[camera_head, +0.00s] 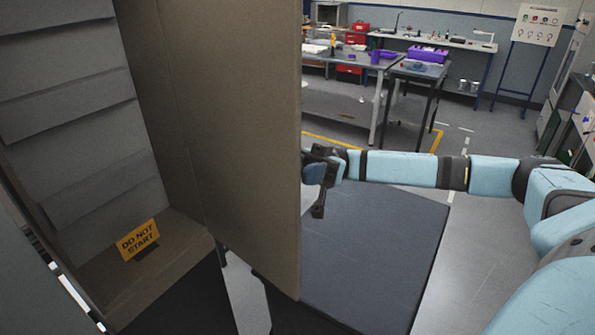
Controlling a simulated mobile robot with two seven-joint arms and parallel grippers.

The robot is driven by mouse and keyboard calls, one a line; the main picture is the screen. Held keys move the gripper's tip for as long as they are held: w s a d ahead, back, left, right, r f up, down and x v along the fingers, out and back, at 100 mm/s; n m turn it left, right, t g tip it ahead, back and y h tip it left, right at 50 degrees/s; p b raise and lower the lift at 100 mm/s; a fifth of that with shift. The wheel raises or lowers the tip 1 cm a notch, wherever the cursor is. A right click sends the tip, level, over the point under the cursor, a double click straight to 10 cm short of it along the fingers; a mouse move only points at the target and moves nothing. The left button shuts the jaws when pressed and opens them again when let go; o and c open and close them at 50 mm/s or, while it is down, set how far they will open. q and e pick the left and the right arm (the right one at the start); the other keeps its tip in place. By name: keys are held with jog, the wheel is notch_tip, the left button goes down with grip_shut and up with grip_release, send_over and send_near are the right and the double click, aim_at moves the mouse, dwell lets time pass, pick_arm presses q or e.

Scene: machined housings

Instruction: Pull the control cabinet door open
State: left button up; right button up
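The control cabinet door (235,120) stands wide open as a tall brown panel, its inner face toward me. The open cabinet (170,255) fills the left of the view, with grey ledged panels inside. My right arm reaches in from the right, and my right gripper (316,185) is at the door's free edge, on its outer side. The door hides part of the gripper, so I cannot tell whether its fingers are closed or touch anything. No door handle shows. My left gripper is not in view.
A yellow "DO NOT START" sign (138,240) stands on the cabinet floor. Workbenches (345,105) with purple and red bins stand at the back. Floor right of the mat is clear.

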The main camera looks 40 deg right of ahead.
jog(key=b+v, duration=0.3)
jog(key=v, duration=0.9)
jog(key=shift+d, duration=0.35)
